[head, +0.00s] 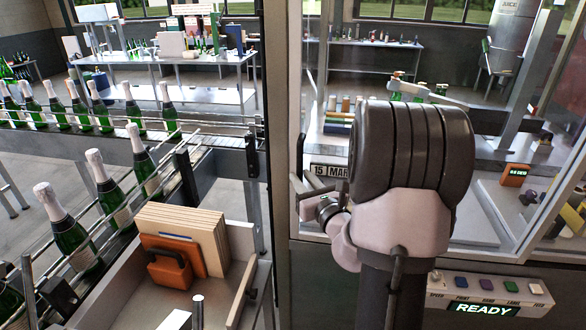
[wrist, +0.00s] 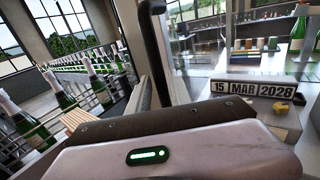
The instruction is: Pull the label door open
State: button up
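The label door is a pale-framed glass panel (head: 278,130) in front of me; its frame also shows in the wrist view (wrist: 160,55). A dark upright bar handle (wrist: 147,45) stands by the door's edge and runs down behind my gripper. My gripper (head: 324,207) is at the door's left side, at handle height, mostly hidden by my own wrist. I see no clear gap at the door's edge.
A conveyor with foil-topped green bottles (head: 69,235) runs at left. A tray with an orange block (head: 168,268) and boards (head: 180,235) is low left. A button panel (head: 490,288) reads READY.

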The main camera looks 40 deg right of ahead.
jog(key=shift+x, duration=1)
grip_shut()
dwell(0.7)
